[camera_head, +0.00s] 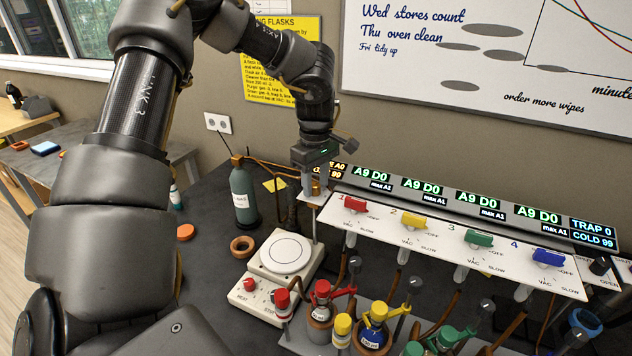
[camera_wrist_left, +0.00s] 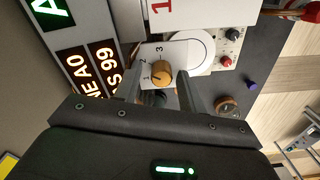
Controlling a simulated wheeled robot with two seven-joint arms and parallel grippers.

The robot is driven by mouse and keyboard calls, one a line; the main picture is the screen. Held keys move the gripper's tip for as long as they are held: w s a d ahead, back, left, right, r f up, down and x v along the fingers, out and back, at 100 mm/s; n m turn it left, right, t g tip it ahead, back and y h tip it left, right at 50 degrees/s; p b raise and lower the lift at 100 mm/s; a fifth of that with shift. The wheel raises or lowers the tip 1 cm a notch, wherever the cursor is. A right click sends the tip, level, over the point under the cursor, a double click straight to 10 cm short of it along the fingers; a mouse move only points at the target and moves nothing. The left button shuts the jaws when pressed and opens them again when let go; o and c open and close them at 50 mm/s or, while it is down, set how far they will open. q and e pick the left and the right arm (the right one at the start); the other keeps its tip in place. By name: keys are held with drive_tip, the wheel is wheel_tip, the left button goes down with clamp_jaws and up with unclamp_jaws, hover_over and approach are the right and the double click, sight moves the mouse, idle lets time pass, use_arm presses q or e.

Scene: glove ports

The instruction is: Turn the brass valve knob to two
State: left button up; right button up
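The brass valve knob (camera_wrist_left: 161,71) sits on a white plate (camera_wrist_left: 150,53) marked 1, 2 and 3 in the left wrist view. In the head view the brass knob (camera_head: 316,188) shows just under my left gripper (camera_head: 314,178). My left gripper also shows in the left wrist view (camera_wrist_left: 160,80), its two fingers apart, one on each side of the knob in the picture. Gaps show between the knob and both fingers; I see no contact. I cannot tell which number the knob points to. My right gripper is in neither view.
A white valve panel (camera_head: 400,228) with red, yellow, green and blue handles stands right of the knob, below a lit display strip (camera_head: 450,203). A hotplate (camera_head: 285,252), a green bottle (camera_head: 243,190) and several capped flasks (camera_head: 372,330) stand nearby.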

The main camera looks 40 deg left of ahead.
sight(316, 184)
use_arm(q)
drive_tip(key=shift+o, duration=0.2)
wheel_tip(316, 184, up, 11)
drive_tip(key=p, duration=0.9)
drive_tip(key=shift+f, duration=0.15)
